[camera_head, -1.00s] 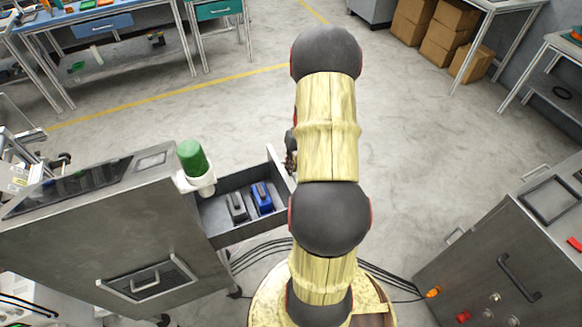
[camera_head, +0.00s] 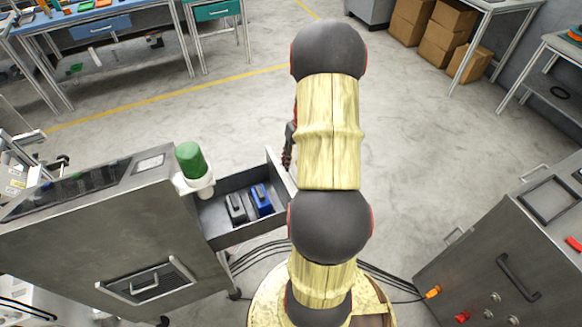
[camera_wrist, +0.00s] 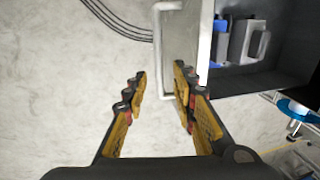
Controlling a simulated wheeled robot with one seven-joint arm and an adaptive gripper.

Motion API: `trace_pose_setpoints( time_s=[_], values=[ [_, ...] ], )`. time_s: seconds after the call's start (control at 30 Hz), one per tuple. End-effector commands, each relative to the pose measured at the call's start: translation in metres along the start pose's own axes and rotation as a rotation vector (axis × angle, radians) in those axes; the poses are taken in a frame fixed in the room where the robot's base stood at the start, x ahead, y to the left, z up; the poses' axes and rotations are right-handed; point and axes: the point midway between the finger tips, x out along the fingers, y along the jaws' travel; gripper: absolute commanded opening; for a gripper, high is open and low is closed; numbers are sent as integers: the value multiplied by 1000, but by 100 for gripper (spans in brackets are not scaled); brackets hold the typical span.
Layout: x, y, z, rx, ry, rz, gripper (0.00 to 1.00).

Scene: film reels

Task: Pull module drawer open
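The module drawer (camera_head: 225,186) stands pulled out from the right side of the grey metal cabinet (camera_head: 115,235). A grey module (camera_head: 236,208) and a blue module (camera_head: 261,200) lie in it. The drawer also shows in the wrist view (camera_wrist: 280,82), with its pale front panel and handle (camera_wrist: 158,45). My gripper (camera_wrist: 159,76) is open. The handle's lower part appears between its fingers, the right finger near the drawer front. A gap shows between the left finger and the handle. In the head view my arm hides most of the gripper and the handle.
A green-topped cylinder (camera_head: 192,160) sits in a white holder on the cabinet beside the drawer. Dark cables (camera_head: 262,250) run over the floor below. Another metal cabinet (camera_head: 500,245) stands at the right. The floor (camera_head: 220,115) beyond the drawer is clear.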

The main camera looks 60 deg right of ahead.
Motion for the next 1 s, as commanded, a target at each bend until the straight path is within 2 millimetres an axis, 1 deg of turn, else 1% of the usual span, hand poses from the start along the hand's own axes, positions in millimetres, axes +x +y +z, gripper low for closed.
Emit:
trace_pose_setpoints(
  time_s=[0.03,0.2,0.4,0.6,1.0],
  values=[
    [-13,1,-2,-1,6,3,27],
    [-47,1,-1,-1,4,2,27],
    [-73,1,0,0,2,2,27],
    [-81,0,0,0,0,1,27],
    [-81,0,0,-1,0,1,27]
  ],
)
